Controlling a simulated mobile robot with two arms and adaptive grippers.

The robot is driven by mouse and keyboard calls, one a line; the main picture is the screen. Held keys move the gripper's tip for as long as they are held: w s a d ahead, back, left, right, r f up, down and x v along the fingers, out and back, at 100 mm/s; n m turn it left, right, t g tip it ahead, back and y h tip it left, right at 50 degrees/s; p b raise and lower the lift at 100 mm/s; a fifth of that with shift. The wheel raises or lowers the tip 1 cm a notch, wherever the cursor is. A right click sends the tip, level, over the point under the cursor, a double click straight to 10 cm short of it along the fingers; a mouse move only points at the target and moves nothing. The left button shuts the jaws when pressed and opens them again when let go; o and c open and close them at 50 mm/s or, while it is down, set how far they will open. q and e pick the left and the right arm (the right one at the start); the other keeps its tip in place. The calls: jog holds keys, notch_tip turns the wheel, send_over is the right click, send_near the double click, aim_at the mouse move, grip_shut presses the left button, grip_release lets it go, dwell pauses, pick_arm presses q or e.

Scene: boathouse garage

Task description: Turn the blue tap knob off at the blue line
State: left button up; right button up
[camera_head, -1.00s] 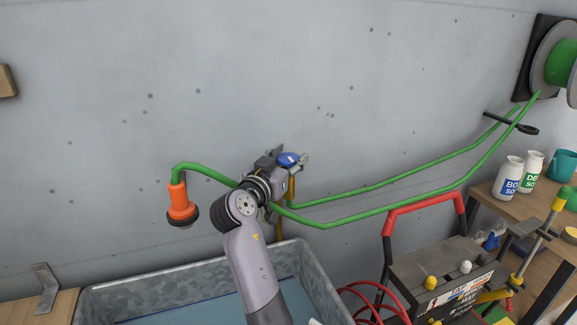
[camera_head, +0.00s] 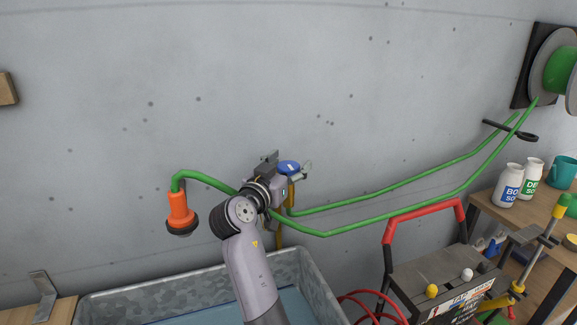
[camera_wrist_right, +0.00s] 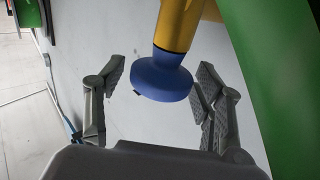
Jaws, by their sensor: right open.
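The blue tap knob (camera_head: 289,167) sits on top of the yellow tap body (camera_head: 291,190) in front of the grey wall. A small pale mark shows on its top face; I cannot make out a blue line. My right gripper (camera_head: 287,165) reaches up to the tap with its fingers on either side of the knob. In the right wrist view the knob (camera_wrist_right: 160,78) lies between the two open fingers (camera_wrist_right: 160,82), with a clear gap on the left and a small one on the right. The yellow tap body (camera_wrist_right: 179,25) shows behind it. My left gripper is out of view.
A green hose (camera_head: 400,210) runs by the tap to a wall reel (camera_head: 543,70). An orange nozzle (camera_head: 180,208) hangs at left. A metal trough (camera_head: 318,290) stands below. A red-handled black toolbox (camera_head: 430,270) and a wooden shelf with bottles (camera_head: 508,185) are at right.

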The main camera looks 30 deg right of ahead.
aim_at(288, 165)
notch_tip(288, 165, up, 10)
jog(key=shift+f, duration=0.1)
dwell(0.6)
